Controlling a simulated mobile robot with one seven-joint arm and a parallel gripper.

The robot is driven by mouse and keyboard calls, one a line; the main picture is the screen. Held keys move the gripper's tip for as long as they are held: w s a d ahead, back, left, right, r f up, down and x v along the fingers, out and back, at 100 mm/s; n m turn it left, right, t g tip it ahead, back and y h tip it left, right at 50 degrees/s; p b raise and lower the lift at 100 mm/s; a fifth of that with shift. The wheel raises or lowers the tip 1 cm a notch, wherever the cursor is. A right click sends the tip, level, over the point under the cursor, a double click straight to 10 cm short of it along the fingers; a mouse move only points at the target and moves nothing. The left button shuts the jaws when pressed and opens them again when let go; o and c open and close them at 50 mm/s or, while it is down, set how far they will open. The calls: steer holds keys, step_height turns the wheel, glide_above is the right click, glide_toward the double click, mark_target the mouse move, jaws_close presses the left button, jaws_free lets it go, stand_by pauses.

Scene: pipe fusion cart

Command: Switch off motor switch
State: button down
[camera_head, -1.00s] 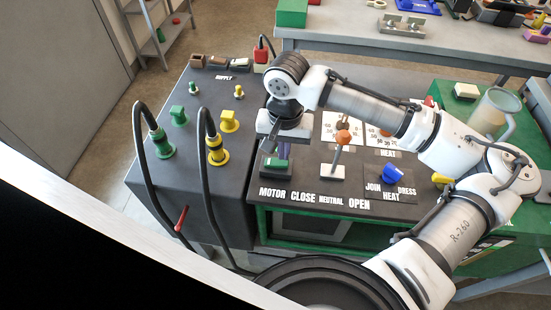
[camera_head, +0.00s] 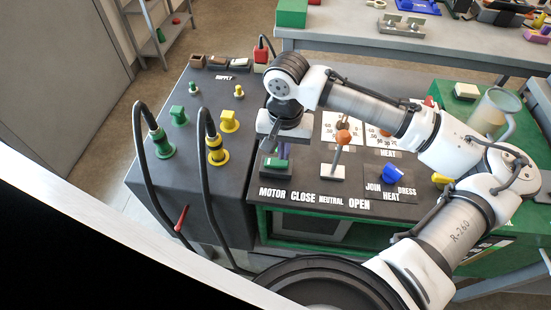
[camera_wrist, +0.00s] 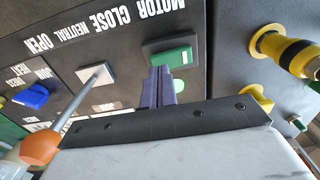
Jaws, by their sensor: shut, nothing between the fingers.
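The motor switch (camera_head: 277,164) is a green rocker in a dark housing, above the word MOTOR on the dark panel. In the wrist view the green switch (camera_wrist: 172,58) is near the top centre. My gripper (camera_head: 283,151) is over the switch, pointing down at it. In the wrist view its two purple fingers (camera_wrist: 160,86) are together and empty, with their tips at the near edge of the green rocker. I cannot tell whether they touch it. The gripper body hides part of the panel behind.
An orange-knobbed lever (camera_head: 341,139) stands right of the switch, with a blue knob (camera_head: 393,172) further right. Yellow (camera_head: 216,152) and green (camera_head: 163,146) plugs with black cables stand to the left. A workbench (camera_head: 345,40) is behind.

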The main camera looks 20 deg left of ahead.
steer(key=shift+f+b, duration=0.6)
steer(key=shift+f, duration=0.45)
stand_by(0.4)
steer(key=shift+r, duration=0.1)
step_height(320, 180, up, 7)
steer(key=p, duration=0.7)
stand_by(0.4)
